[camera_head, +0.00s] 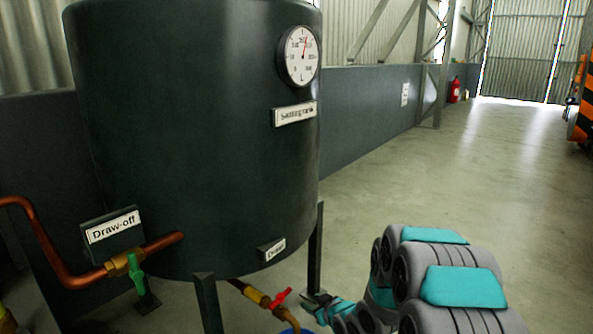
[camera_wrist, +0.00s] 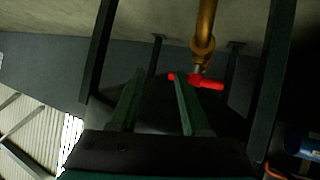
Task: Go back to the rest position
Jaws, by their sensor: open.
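My gripper (camera_head: 318,302) is low at the front right of the dark tank (camera_head: 195,130), near the red drain valve handle (camera_head: 281,298). In the wrist view its two green fingers (camera_wrist: 159,80) are apart with nothing held between them. The red handle (camera_wrist: 207,84) shows just beyond the fingers, mostly to the right of the right finger, with a small red end left of it. The copper drain pipe (camera_wrist: 205,35) runs from it. I cannot tell whether a finger touches the handle.
A green-handled draw-off valve (camera_head: 135,270) on a copper pipe (camera_head: 45,245) is at the left. Tank legs (camera_head: 315,250) stand close to my gripper. A blue object (camera_wrist: 303,146) lies at the wrist view's right edge. Open floor (camera_head: 450,190) extends right and behind.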

